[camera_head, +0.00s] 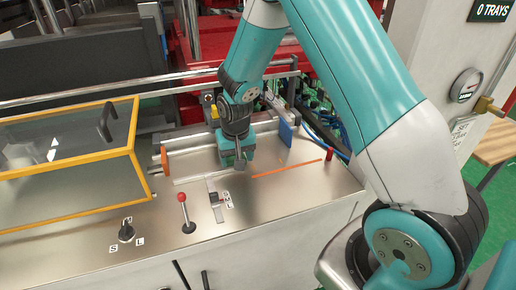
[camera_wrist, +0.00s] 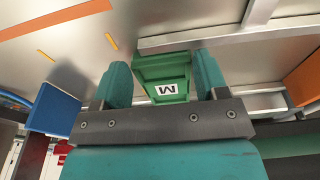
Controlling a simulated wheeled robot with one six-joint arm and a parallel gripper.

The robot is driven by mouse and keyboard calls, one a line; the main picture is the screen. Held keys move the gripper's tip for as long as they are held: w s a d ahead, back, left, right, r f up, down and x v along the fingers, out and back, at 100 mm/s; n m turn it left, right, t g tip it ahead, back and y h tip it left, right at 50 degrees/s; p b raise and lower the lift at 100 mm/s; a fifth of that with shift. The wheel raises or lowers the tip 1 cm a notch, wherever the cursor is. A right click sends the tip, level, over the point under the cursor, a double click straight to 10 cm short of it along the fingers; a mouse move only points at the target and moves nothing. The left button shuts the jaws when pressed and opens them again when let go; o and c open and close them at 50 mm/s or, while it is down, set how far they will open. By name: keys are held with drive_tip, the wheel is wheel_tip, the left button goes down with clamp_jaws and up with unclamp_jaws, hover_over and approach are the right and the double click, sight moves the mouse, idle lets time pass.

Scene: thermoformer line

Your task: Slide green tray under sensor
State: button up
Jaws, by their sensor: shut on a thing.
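The green tray (camera_wrist: 163,78) is between the two teal fingers of my gripper (camera_wrist: 164,85) in the wrist view. It bears a white label with a dark letter that looks like an M or an upside-down W. My gripper (camera_head: 238,158) is shut on the tray and points down over the steel worktop, close to a metal rail (camera_head: 193,140). In the head view the tray is mostly hidden by the gripper. I cannot tell for sure which fitting is the sensor.
A blue plate (camera_head: 286,132) stands right of my gripper and an orange plate (camera_head: 164,158) left. An orange strip (camera_head: 287,168) marks the worktop. A red-knobbed lever (camera_head: 183,202), a small switch (camera_head: 215,198) and a rotary knob (camera_head: 126,232) are in front. A yellow-framed cover (camera_head: 75,140) stands left.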

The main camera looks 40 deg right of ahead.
drive_tip(key=shift+w+a, duration=0.3)
drive_tip(key=shift+a, duration=0.65)
drive_tip(key=shift+w+a, duration=0.25)
drive_tip(key=shift+a, duration=0.65)
drive_tip(key=shift+a, duration=0.25)
drive_tip(key=shift+w+a, duration=0.15)
drive_tip(key=shift+a, duration=0.2)
drive_tip(key=o, duration=1.1)
drive_tip(key=shift+r, duration=0.1)
wheel_tip(320, 180, up, 17)
drive_tip(key=s+b, duration=0.1)
drive_tip(key=s, duration=0.2)
drive_tip(key=s+a+r+n+y, duration=0.1)
drive_tip(key=s+a+n, duration=0.2)
drive_tip(key=s, duration=0.5)
drive_tip(key=s+a+n+g+y, duration=0.1)
drive_tip(key=s+a+n+y, duration=0.1)
drive_tip(key=s, duration=0.6)
drive_tip(key=s+a+r+n+y, duration=0.1)
drive_tip(key=s+a+n, duration=0.3)
drive_tip(key=s, duration=0.5)
drive_tip(key=shift+a+r+n+g+y, duration=0.3)
drive_tip(key=shift+r+n+g, duration=0.1)
drive_tip(key=shift+n, duration=0.2)
